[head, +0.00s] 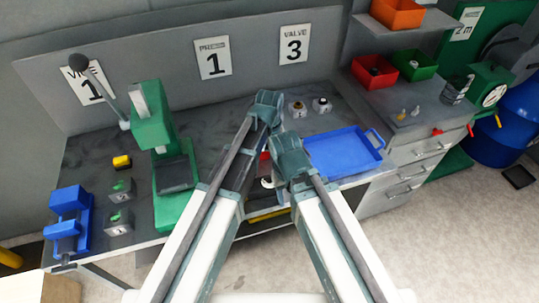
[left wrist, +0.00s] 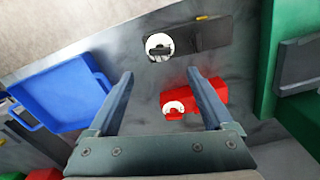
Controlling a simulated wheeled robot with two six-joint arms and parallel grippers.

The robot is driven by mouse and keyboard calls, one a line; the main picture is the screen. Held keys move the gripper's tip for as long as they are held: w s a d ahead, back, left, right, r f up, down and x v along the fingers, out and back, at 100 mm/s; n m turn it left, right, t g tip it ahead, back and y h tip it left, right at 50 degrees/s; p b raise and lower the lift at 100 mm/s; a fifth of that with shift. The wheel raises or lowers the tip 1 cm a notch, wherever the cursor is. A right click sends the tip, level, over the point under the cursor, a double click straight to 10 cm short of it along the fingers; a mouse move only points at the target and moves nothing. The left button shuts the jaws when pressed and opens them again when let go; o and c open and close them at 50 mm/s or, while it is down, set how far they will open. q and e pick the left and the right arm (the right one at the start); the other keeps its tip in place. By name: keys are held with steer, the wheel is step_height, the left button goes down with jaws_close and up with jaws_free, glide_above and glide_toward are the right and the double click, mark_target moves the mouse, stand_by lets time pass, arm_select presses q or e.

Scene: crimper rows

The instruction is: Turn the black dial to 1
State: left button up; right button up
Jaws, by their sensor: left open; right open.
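The black dial (left wrist: 160,47) sits on a white round face on a dark panel near the bench edge, in the left wrist view. Its white face (head: 267,183) shows partly in the head view, between my arms. I cannot read its setting. My left gripper (left wrist: 160,73) is open and empty; its fingertips point toward the dial, apart from it. In the head view my left gripper (head: 266,103) is over the bench. My right gripper (head: 290,150) is just below it, close beside the blue tray; its fingers are hard to make out there.
A red box (left wrist: 210,90) with a red knob on a white face lies near the black dial. A blue tray (head: 343,150) is to the right, a green press (head: 152,125) to the left. Two small knobs (head: 321,104) stand behind the tray.

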arm_select(q)
step_height(320, 180, up, 3)
steer(key=shift+r+p, duration=0.2)
steer(key=shift+p, duration=0.95)
arm_select(e)
step_height(320, 180, up, 3)
steer(key=shift+r, duration=0.2)
arm_select(q)
steer(key=shift+f, duration=0.1)
arm_select(e)
steer(key=shift+f, duration=0.1)
